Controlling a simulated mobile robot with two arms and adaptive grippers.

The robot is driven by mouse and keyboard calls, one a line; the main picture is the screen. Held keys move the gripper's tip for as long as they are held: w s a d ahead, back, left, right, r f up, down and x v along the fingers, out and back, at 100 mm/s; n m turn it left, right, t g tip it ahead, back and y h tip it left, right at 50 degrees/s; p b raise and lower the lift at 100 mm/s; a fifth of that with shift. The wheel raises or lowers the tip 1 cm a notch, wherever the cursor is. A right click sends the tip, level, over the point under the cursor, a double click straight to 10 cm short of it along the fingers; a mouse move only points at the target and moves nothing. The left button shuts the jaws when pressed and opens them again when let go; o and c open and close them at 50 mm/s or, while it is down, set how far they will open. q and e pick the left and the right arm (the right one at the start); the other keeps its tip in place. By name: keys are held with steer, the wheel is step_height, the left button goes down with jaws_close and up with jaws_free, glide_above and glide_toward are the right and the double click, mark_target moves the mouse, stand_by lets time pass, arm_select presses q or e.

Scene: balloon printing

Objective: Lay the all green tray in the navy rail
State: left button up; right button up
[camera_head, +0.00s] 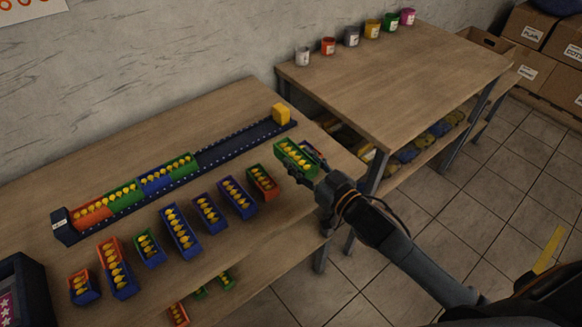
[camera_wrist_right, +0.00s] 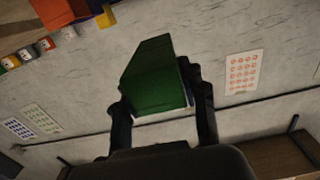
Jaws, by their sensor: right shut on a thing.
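My right gripper (camera_head: 312,172) is shut on a green tray (camera_head: 296,157) with a row of yellow balloons in it. It holds the tray above the table's right end, to the right of the row of loose trays. The wrist view shows the green tray (camera_wrist_right: 155,80) between both fingers (camera_wrist_right: 162,115), with only plain green sides visible. The navy rail (camera_head: 232,143) runs along the back of the table. Red, green and blue sections with yellow balloons fill its left half; its right half is bare up to a yellow block (camera_head: 281,113). My left gripper is not in view.
Loose trays, such as a blue one (camera_head: 180,238) and a red and green one (camera_head: 263,183), stand in front of the rail. A second table (camera_head: 400,85) with paint cans (camera_head: 328,47) stands at the back right. A dark box (camera_head: 22,285) stands at the left edge.

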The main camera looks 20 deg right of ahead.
glide_above(292, 178)
steer(key=f, duration=0.5)
steer(key=shift+s+f, duration=0.2)
steer(key=shift+s, duration=0.1)
steer(key=shift+w+a+f, duration=0.1)
steer(key=shift+w+f, duration=0.05)
steer(key=shift+f, duration=0.4)
steer(key=shift+w+f, duration=0.15)
steer(key=shift+f, duration=0.4)
steer(key=shift+f+p, duration=0.45)
steer(key=shift+f, duration=0.1)
steer(key=shift+f, duration=0.2)
steer(key=shift+f, duration=0.15)
steer(key=o, duration=1.2)
steer(key=shift+c, duration=0.2)
